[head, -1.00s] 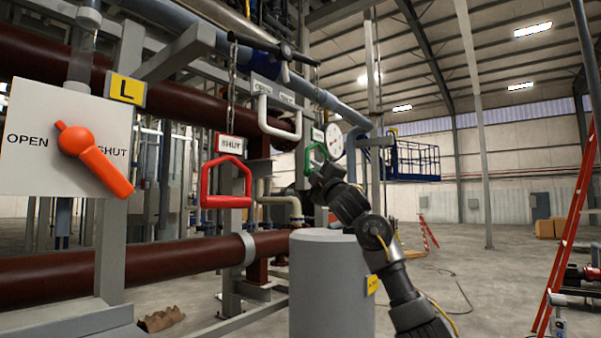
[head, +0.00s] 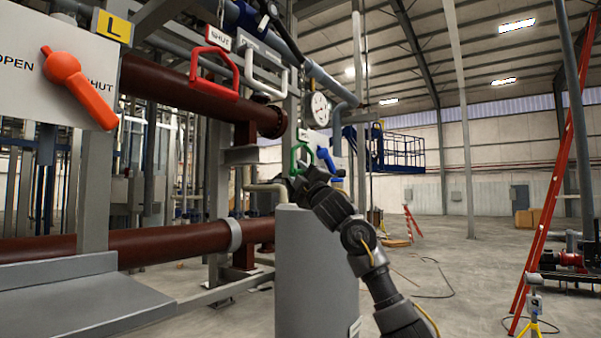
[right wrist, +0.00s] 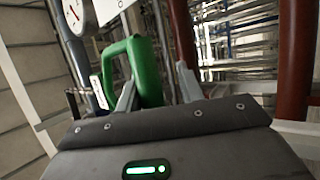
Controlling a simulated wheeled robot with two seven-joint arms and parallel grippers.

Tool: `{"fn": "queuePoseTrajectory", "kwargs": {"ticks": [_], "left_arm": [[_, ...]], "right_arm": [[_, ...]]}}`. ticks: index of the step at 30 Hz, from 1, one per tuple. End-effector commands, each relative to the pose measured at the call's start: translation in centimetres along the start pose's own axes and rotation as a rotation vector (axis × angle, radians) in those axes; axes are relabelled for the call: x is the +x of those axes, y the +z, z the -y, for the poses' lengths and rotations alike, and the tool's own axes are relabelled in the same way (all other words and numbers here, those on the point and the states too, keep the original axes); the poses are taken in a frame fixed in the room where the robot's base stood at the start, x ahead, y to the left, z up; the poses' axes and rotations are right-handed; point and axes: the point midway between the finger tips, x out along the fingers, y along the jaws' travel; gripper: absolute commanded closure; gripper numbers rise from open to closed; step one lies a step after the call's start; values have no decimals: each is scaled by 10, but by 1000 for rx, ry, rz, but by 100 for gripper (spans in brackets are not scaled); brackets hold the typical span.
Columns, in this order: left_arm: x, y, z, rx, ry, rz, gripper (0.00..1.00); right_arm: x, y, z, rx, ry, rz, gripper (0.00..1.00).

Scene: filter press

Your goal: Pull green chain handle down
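The green chain handle (head: 301,157) is a green loop under a small white tag, just left of a blue handle in the head view. My right gripper (head: 293,184) is at its lower part. In the right wrist view the thick green handle (right wrist: 145,72) lies between the two grey fingers of my gripper (right wrist: 157,80). The left finger overlaps the loop; a narrow gap shows beside the right finger. The red handle marked SHUT (head: 213,70) hangs high at the left. A dark lever (head: 275,20) at the top is steeply tilted. My left gripper is out of view.
A grey cylinder (head: 312,270) stands right below my gripper. A white handle (head: 265,72), a gauge (head: 320,109) and a blue handle (head: 325,156) are close by. Brown pipes (head: 170,240) run at the left. Open floor and a red ladder (head: 548,205) are at the right.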

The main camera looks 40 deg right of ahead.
Motion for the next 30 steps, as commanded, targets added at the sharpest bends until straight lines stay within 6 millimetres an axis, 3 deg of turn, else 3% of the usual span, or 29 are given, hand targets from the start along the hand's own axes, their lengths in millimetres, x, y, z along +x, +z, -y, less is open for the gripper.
{"fn": "queuePoseTrajectory", "kwargs": {"ticks": [11,24,30], "left_arm": [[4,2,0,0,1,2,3],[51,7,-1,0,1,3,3],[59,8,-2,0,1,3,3]], "right_arm": [[-5,2,-3,3,9,2,57],[-83,2,2,1,8,0,57],[-104,1,0,2,5,0,57]]}}
